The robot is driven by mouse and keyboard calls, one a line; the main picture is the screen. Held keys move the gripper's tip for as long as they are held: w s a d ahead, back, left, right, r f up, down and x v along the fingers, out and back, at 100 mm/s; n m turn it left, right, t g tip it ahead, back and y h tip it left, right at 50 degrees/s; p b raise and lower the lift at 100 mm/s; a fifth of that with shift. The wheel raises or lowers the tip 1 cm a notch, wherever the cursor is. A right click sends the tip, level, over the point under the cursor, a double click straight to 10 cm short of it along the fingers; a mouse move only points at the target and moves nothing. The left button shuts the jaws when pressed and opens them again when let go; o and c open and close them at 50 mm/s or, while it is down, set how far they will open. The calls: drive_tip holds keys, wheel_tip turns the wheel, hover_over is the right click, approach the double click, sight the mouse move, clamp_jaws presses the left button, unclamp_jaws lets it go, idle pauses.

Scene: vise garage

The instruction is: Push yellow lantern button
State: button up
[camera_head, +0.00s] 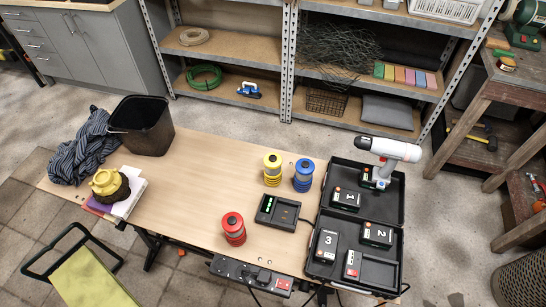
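The yellow lantern (272,171) stands upright on the workbench (190,185), near its back edge right of the middle. Its body is ringed in yellow and grey, and its top is yellow. The button is too small to make out clearly. A blue lantern (303,176) stands close to its right, apart from it. A red lantern (233,229) stands nearer the front edge. My gripper is not in view.
An open black case (388,262) at right holds numbered batteries and an upright white drill (388,149). A black bin (145,126), cloth (85,150) and books (130,200) fill the left. The bench middle is clear.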

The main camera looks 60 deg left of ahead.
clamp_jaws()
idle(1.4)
